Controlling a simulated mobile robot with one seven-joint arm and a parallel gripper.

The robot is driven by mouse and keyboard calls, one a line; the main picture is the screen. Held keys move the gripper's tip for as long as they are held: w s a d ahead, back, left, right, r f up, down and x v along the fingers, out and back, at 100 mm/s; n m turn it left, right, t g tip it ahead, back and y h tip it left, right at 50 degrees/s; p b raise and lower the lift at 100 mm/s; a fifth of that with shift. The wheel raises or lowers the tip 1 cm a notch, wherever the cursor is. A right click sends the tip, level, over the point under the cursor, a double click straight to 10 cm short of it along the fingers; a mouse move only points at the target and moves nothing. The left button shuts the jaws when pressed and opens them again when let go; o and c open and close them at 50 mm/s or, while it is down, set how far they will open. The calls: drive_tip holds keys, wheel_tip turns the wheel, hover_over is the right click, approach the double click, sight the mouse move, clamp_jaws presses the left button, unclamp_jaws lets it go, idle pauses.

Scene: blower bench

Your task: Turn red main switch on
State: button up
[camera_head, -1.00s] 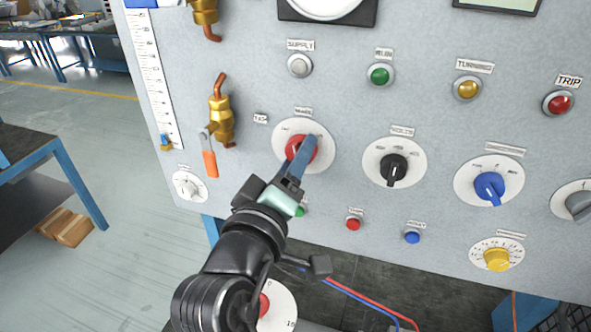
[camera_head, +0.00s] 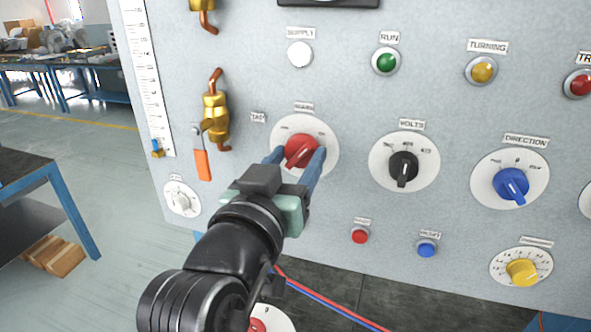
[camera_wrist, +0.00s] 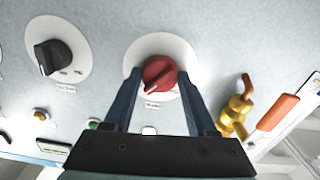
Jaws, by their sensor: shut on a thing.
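The red main switch (camera_head: 301,150) is a rotary knob on a round white dial on the grey panel. Its grip slants from lower left to upper right in the head view. My gripper (camera_head: 298,158) has its blue fingers on either side of the knob, shut on it. The wrist view, which sees the panel upside down, shows the red knob (camera_wrist: 159,73) between the two fingertips. The small dial lettering is too blurred to read. The SUPPLY lamp (camera_head: 300,54) above the switch looks bright white.
A black VOLTS knob (camera_head: 404,166) and a blue DIRECTION knob (camera_head: 511,184) sit to the right. A brass valve (camera_head: 215,115) with an orange handle (camera_head: 202,164) sticks out close on the left. Red and blue push buttons and a yellow knob (camera_head: 522,271) are lower down.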

drive_tip(key=shift+m+b, duration=0.3)
drive_tip(key=shift+m, duration=0.3)
drive_tip(key=o, duration=1.4)
drive_tip(key=shift+c, duration=0.2)
drive_tip(key=b+v, duration=0.9)
drive_tip(key=v, duration=0.4)
